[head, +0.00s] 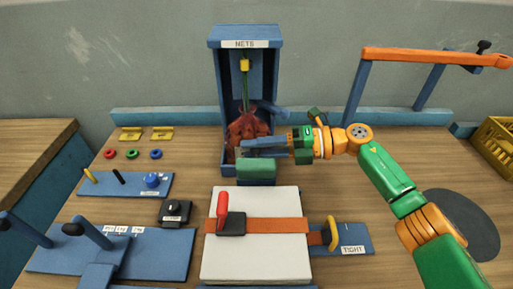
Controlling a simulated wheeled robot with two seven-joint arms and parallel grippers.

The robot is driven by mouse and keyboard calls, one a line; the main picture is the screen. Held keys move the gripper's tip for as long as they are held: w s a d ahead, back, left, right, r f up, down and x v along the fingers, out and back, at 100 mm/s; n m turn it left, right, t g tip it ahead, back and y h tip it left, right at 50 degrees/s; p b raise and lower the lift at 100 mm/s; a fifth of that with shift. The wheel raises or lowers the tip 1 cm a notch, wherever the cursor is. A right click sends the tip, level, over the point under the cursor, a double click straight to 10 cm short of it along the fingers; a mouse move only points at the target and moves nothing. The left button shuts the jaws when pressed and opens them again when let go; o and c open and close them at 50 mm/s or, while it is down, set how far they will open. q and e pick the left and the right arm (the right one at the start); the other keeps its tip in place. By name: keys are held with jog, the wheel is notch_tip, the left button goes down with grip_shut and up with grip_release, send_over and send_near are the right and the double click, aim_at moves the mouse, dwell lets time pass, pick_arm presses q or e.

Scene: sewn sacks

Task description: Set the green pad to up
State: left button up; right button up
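The green pad (256,171) is a block at the front foot of a blue upright stand labelled METS or NETS. Its top face shows, but I cannot tell its setting. My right gripper (258,147) reaches in from the right, just above and behind the pad, with grey-blue finger parts pointing left across the stand's opening. I cannot tell whether it touches the pad, or whether its fingers are apart. A reddish-brown net bundle (247,127) hangs in the stand behind the fingers, partly hidden. My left gripper is not in view.
In front lies a white board (255,263) with an orange strap (276,225) and a red-handled clamp (222,205). Blue fixtures with knobs (125,184) stand at left. An orange-topped frame (430,57) stands at back right. Table to the right has free room.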

jog(key=o, duration=0.4)
jog(key=shift+o, duration=0.2)
jog(key=b+v, duration=0.2)
jog(key=v, duration=0.5)
jog(key=shift+b, duration=0.35)
jog(key=shift+w, duration=0.1)
